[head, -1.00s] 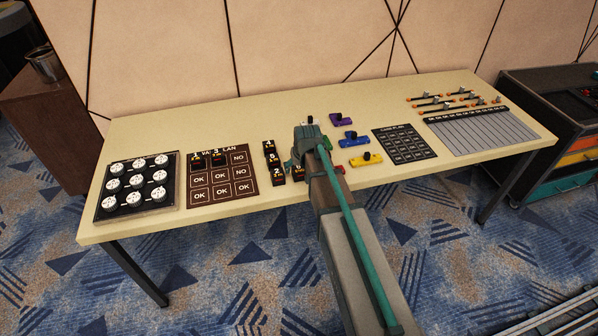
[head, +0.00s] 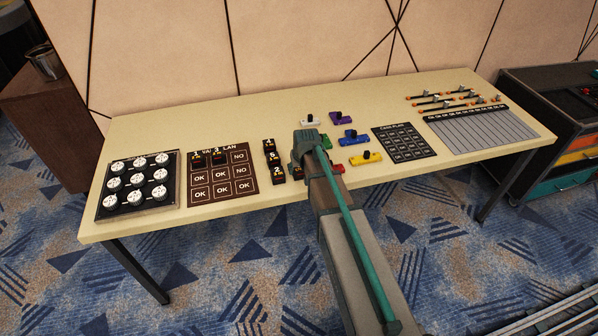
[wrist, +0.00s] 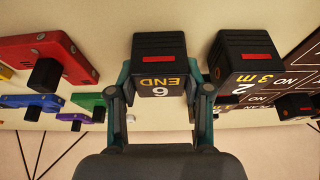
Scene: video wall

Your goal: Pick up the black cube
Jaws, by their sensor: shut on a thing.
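My gripper (wrist: 162,88) is shut on a black cube (wrist: 160,50), one finger on each side. The cube has a red bar on one face and an upside-down "6" and "END" on another. A second black cube (wrist: 248,60), marked "2" and "3 m", stands just right of the right finger in the wrist view. In the head view my gripper (head: 307,150) is over the middle of the table and mostly hides the held cube. I cannot tell whether that cube touches the table. Several black cubes (head: 278,174) form a column left of my gripper.
The cream table (head: 240,115) also holds a dark board (head: 222,176) with black cubes on its upper cells and a panel of white knobs (head: 138,185). A yellow block (head: 366,158), a blue block (head: 354,138) and a purple block (head: 340,118) lie right of my gripper.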

